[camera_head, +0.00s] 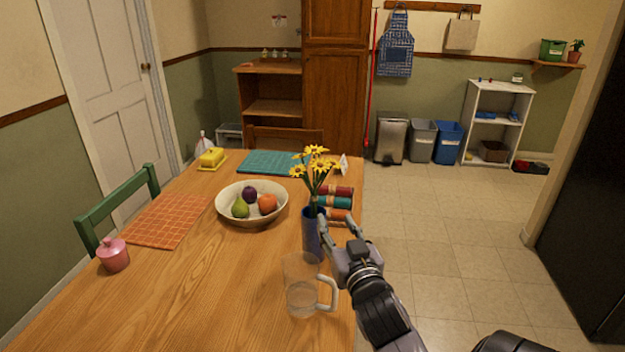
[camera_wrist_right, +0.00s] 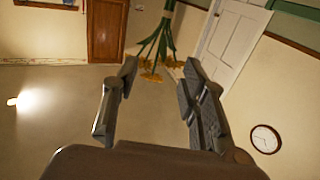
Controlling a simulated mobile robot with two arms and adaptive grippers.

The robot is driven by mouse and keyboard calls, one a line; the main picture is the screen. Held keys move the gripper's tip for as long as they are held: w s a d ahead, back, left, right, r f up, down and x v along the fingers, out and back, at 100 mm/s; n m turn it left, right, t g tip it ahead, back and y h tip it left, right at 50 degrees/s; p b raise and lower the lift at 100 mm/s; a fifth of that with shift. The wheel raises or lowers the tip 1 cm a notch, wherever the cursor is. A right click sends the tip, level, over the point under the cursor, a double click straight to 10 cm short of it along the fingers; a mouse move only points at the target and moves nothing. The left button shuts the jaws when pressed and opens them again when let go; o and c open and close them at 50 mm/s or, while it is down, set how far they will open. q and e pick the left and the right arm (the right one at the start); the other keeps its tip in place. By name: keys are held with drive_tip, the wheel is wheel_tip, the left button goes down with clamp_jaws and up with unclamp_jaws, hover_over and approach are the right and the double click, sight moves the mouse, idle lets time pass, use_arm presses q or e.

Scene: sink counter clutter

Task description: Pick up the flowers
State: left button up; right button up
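The yellow flowers (camera_head: 315,163) stand upright on green stems in a dark blue vase (camera_head: 311,237) near the table's right edge. My right gripper (camera_head: 336,223) is beside the vase on its right, with one finger overlapping the vase's right side in the head view. In the right wrist view the right gripper (camera_wrist_right: 160,72) has its fingers spread apart with nothing between them. There the flowers (camera_wrist_right: 153,70) appear upside down beyond the fingertips, and the vase does not show. I cannot tell whether a finger touches the vase. My left gripper is not in view.
A glass mug (camera_head: 301,292) stands close in front of the vase. A fruit bowl (camera_head: 233,209) is left of it, and thread spools (camera_head: 340,191) lie just behind. A pink jar (camera_head: 113,256) stands far left. The front left tabletop (camera_head: 190,300) is clear.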

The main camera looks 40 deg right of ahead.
wheel_tip(320, 180, down, 4)
drive_tip(key=b, duration=0.3)
drive_tip(key=p, duration=0.2)
approach(315, 198)
drive_tip(key=x, duration=1.1)
drive_tip(key=shift+f, duration=0.1)
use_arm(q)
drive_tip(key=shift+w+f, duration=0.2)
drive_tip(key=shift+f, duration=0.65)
use_arm(e)
drive_tip(key=shift+a, duration=0.1)
drive_tip(key=shift+c, duration=0.5)
clamp_jaws()
